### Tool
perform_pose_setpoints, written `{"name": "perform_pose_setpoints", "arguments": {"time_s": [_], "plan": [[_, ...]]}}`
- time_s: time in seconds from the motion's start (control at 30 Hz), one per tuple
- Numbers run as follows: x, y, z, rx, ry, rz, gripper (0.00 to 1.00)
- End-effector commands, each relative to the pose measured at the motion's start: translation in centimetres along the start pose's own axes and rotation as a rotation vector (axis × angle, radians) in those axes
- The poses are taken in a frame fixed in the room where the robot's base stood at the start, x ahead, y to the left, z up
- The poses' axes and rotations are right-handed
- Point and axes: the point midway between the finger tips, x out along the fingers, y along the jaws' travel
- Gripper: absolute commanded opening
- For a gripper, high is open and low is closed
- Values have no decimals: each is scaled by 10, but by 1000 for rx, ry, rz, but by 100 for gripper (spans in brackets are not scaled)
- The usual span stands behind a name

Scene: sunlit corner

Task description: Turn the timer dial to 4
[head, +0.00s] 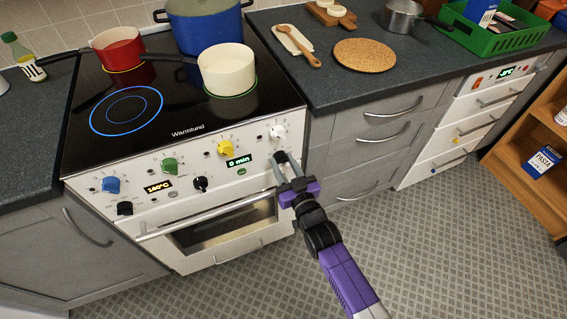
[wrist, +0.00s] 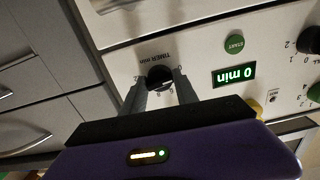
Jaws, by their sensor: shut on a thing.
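The timer dial (wrist: 159,76) is a small black knob labelled "TIMER min" on the white stove front, seen upside down in the wrist view. My gripper (wrist: 158,88) has one grey finger on each side of the dial and is shut on it. The dial's pointer cannot be made out.
A green START button (wrist: 234,44) sits beside the timer display. A white knob (head: 277,132) is just above my gripper, and a yellow knob (head: 225,148) and a black knob (head: 200,184) are to the left. The oven handle (head: 205,215) runs below.

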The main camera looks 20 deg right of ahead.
Motion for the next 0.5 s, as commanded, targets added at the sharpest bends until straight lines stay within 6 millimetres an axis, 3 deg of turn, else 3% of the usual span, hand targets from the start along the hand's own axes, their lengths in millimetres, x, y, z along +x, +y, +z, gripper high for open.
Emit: {"name": "perform_pose_setpoints", "arguments": {"time_s": [0.5], "plan": [[0,0,1,364,-1,0,0]]}}
